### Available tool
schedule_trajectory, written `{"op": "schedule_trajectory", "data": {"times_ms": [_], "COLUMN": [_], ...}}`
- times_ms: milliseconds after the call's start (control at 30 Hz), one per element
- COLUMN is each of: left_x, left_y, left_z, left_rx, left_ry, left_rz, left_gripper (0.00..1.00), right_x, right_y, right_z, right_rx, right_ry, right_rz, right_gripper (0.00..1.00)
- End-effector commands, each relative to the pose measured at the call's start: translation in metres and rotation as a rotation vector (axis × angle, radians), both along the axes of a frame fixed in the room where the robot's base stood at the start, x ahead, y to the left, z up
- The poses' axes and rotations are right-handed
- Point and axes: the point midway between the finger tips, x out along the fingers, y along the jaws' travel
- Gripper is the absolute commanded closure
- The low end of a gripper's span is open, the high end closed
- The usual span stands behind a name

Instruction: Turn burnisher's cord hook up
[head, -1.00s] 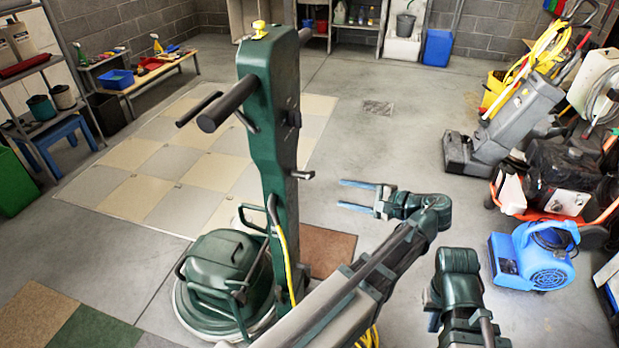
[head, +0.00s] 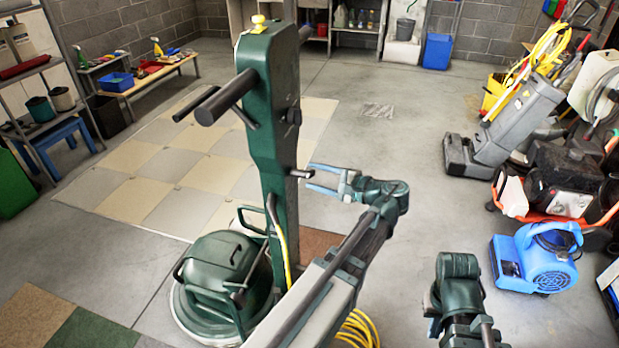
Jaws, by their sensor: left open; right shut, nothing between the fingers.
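The green burnisher (head: 268,120) stands upright left of centre, with its round base (head: 215,285) on the floor. Its small dark cord hook (head: 301,173) sticks out from the right side of the column. My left gripper (head: 310,177) is open, its pale blue fingers pointing left at the hook, one above and one below its level. I cannot tell whether they touch it. My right gripper (head: 433,325) is low at the right, well away from the burnisher, shut and empty; its fingers are mostly hidden.
A yellow cord (head: 357,328) lies coiled beside the base, partly behind my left arm. A blue blower (head: 540,258) and a grey floor machine (head: 515,125) stand at the right. Checkered floor tiles (head: 150,180) lie behind the burnisher. The floor between burnisher and blower is open.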

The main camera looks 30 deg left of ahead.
Motion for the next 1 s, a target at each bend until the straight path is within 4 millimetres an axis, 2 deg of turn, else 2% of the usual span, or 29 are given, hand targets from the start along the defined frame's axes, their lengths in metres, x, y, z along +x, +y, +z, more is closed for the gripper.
{"op": "schedule_trajectory", "data": {"times_ms": [33, 200, 600, 900, 1000], "left_x": [0.0, 0.002, 0.003, 0.003, 0.003], "left_y": [0.008, 0.021, 0.025, 0.025, 0.025], "left_z": [-0.003, -0.005, -0.005, -0.005, -0.005], "left_rx": [0.0, 0.0, 0.0, -0.001, -0.001], "left_ry": [0.001, 0.0, 0.001, 0.0, 0.0], "left_rz": [0.004, 0.001, 0.0, 0.0, 0.0], "left_gripper": [0.45, 0.45, 0.47, 1.0, 1.0], "right_x": [0.0, 0.0, 0.0, 0.0, 0.0], "right_y": [0.0, 0.0, 0.0, 0.0, 0.0], "right_z": [-0.003, -0.005, -0.005, -0.005, -0.005], "right_rx": [0.0, 0.0, 0.0, 0.0, 0.0], "right_ry": [0.0, 0.0, 0.0, 0.0, 0.0], "right_rz": [0.0, 0.0, 0.0, 0.0, 0.0], "right_gripper": [1.0, 1.0, 1.0, 1.0, 1.0]}}
